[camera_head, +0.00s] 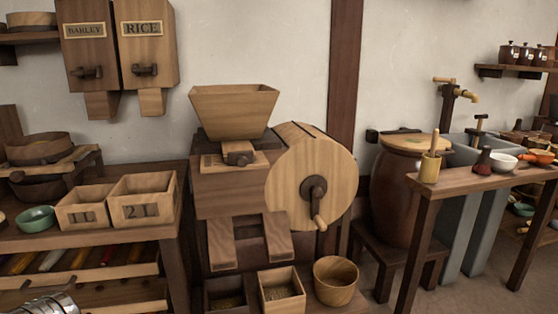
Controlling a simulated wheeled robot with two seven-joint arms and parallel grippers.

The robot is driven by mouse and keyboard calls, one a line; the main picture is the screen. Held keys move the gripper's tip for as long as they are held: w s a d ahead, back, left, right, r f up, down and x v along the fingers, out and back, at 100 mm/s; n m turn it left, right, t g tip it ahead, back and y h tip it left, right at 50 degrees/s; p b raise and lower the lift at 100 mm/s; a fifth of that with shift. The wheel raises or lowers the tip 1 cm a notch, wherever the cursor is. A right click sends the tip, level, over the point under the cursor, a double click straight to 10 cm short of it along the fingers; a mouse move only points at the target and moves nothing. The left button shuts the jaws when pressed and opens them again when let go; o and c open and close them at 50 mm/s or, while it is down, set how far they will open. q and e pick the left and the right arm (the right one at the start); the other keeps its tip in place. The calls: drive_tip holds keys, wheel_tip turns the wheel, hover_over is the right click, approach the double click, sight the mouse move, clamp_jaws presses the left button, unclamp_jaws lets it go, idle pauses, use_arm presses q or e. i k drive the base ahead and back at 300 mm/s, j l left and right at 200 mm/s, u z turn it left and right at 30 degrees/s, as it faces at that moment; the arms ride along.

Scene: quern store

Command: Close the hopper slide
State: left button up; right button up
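The wooden hopper (235,110) is a wide, tapering box on top of the mill (225,190), left of centre in the head view. I cannot tell from this angle how far the slide is open. The inside of the hopper is hidden. Neither of my gripper fingertips shows, and nothing is touching the slide.
A round wooden drum (290,185) with a dark crank (316,200) stands right of the slide. Two bins (145,45) hang above left. Two boxes (145,205) stand on the left bench. A small box (282,290) and a wooden bowl (336,281) sit below the mill.

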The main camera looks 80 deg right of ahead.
sight(242, 152)
drive_tip(key=z, duration=2.5)
